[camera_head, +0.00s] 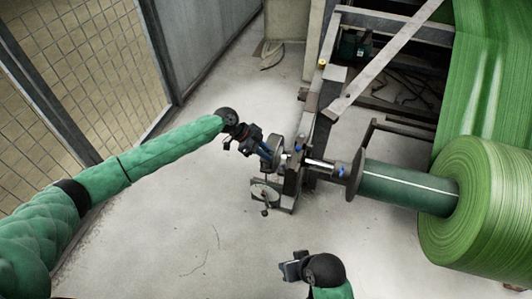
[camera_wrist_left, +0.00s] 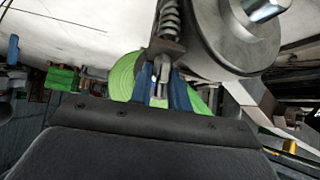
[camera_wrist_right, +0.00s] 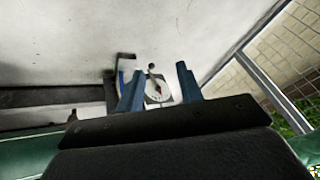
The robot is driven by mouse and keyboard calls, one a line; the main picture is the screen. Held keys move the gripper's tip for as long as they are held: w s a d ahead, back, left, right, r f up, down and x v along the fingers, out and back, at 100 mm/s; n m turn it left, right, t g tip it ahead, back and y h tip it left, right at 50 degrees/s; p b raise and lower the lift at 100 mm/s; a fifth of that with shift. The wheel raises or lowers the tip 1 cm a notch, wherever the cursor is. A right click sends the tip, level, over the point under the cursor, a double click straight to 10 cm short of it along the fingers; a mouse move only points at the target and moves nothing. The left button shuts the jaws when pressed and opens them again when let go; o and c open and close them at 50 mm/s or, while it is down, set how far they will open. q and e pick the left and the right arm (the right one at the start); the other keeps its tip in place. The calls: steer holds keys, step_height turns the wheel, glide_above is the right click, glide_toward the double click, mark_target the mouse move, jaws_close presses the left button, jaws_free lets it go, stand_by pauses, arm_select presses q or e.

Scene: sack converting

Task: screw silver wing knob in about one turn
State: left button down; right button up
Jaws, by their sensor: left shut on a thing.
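The silver wing knob (camera_wrist_left: 161,72) shows in the left wrist view between the blue fingers, under a bracket with a coil spring (camera_wrist_left: 169,18). My left gripper (camera_wrist_left: 162,88) is shut on the knob, and the fingers cover part of it. In the head view my left gripper (camera_head: 268,153) reaches the near end of the roll shaft, beside a grey disc (camera_head: 277,148); the knob is too small to make out there. My right gripper (camera_wrist_right: 158,84) is open and empty, away from the machine. It shows low in the head view (camera_head: 285,270).
A round dial (camera_head: 264,193) with a red pointer stands below the shaft end. A large green roll (camera_head: 480,210) sits on its core at the right. A steel frame (camera_head: 318,115) rises behind. A mesh fence (camera_head: 90,60) is at the left. The floor between is clear.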

arm_select(q)
steer(key=c, duration=1.5)
jaws_free()
steer(key=shift+o, duration=0.2)
